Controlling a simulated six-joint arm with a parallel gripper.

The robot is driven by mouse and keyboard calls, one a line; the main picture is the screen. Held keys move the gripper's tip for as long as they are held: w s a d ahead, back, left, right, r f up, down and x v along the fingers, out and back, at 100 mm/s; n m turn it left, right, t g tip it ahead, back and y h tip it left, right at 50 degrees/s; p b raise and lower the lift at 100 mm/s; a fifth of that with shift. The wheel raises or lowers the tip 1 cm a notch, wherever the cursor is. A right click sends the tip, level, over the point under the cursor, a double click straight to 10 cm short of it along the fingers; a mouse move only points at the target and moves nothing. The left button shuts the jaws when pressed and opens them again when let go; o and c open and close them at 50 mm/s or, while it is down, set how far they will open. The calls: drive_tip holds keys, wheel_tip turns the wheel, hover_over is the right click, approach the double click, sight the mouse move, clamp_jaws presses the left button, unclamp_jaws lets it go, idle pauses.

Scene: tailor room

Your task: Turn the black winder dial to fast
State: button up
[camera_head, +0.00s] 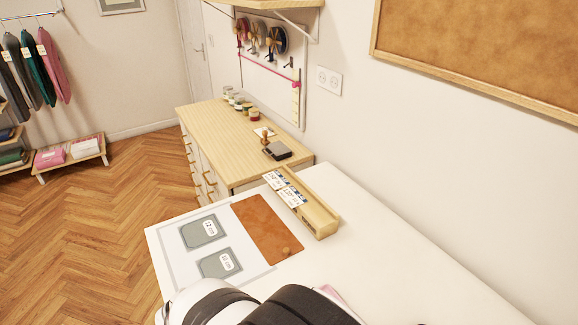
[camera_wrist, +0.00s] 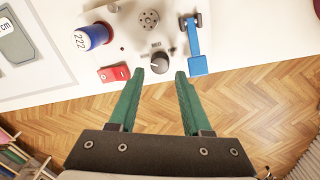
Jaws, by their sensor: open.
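In the wrist view, the black winder dial (camera_wrist: 159,63) sits near the table's edge, with a white pointer line on its top. Small dark marks lie just above it, too small to read. My gripper (camera_wrist: 160,74) has two green fingers, spread apart with nothing held between them. The fingertips lie to the left and right of the dial in the picture; I cannot tell how high above it they are. In the head view the dial and my gripper do not show; my arm covers the bottom of the picture.
Around the dial are a red switch block (camera_wrist: 114,73), a blue spool (camera_wrist: 95,36) marked 222, a grey disc with holes (camera_wrist: 148,19) and a blue arm (camera_wrist: 194,40). On the white table are grey templates (camera_head: 204,232), a brown mat (camera_head: 264,226) and a wooden tray (camera_head: 322,220).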

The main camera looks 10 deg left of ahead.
drive_tip(key=shift+w+f, duration=0.1)
drive_tip(key=shift+f, duration=1.9)
clamp_jaws()
